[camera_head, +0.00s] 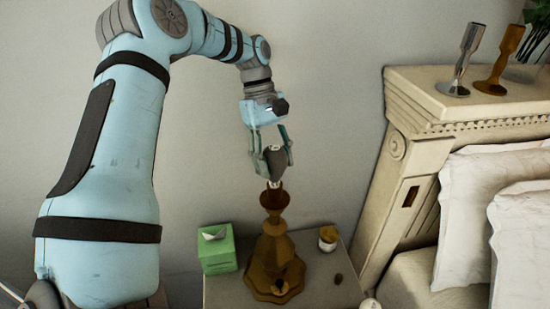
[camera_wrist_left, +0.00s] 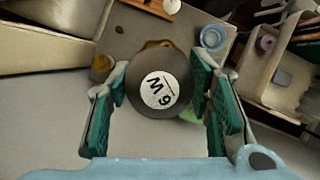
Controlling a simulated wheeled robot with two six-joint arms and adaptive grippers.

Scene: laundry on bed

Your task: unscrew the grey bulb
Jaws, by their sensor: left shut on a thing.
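The grey bulb (camera_head: 275,160) is between the fingers of my left gripper (camera_head: 272,152), above the brass lamp base (camera_head: 273,250). In the left wrist view the bulb (camera_wrist_left: 160,92) shows its round top with a white label reading "9 W". The green finger pads (camera_wrist_left: 207,95) of my left gripper stand on both sides of it, shut on it. The bulb's light lower end shows just at the top of the lamp; I cannot tell whether it still sits in the socket. My right gripper is in neither view.
The lamp stands on a nightstand (camera_head: 222,290). A green tissue box (camera_head: 217,252) is left of it and a small jar (camera_head: 327,240) right of it. The bed's headboard (camera_head: 400,120) rises at the right, with a silver (camera_head: 461,60) and a brown ornament (camera_head: 499,62) on top.

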